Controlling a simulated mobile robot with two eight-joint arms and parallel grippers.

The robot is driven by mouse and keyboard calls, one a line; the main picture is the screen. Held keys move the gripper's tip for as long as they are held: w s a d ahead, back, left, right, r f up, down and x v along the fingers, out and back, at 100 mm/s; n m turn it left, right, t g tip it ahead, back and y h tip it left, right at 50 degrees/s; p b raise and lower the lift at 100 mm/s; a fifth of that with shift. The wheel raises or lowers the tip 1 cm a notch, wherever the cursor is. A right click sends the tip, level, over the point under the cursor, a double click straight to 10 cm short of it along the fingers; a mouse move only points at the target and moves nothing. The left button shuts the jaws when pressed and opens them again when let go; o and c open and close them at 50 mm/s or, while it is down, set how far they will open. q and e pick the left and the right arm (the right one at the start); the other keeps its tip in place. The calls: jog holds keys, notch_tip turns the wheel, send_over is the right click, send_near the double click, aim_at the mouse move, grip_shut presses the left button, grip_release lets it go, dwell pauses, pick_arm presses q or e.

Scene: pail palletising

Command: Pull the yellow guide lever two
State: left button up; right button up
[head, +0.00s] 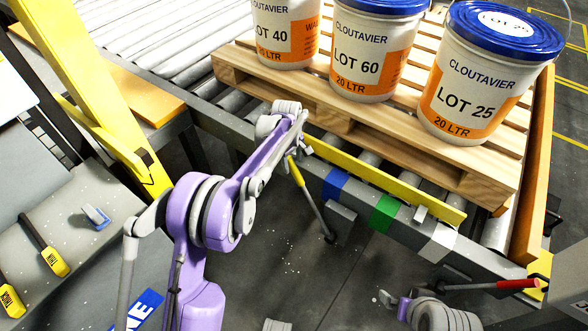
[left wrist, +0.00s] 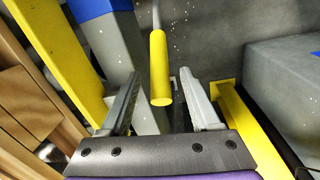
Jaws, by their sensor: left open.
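The yellow guide lever (head: 296,171) has a yellow grip on a grey rod and stands tilted beside the conveyor's front edge, near a blue patch. My left gripper (head: 303,146) is at the top end of this grip. In the left wrist view, the yellow grip (left wrist: 160,75) lies between the two open fingers of my left gripper (left wrist: 162,88), with a gap visible on both sides. Whether a finger touches it cannot be told. My right gripper (head: 388,299) is low at the bottom right, apart from the yellow lever; its jaw state is unclear.
A wooden pallet (head: 345,125) with white, blue-lidded pails, including LOT 25 (head: 478,75), stands on the roller conveyor. A yellow guide bar (head: 385,181) runs along its front. A red-handled lever (head: 515,284) is at the right. A yellow post (head: 85,70) rises at the left.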

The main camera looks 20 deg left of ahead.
pick_arm(q)
jog(key=shift+w+d+f, duration=0.1)
jog(key=shift+f, duration=0.95)
jog(key=shift+w+f, duration=0.1)
jog(key=shift+f, duration=0.95)
grip_shut()
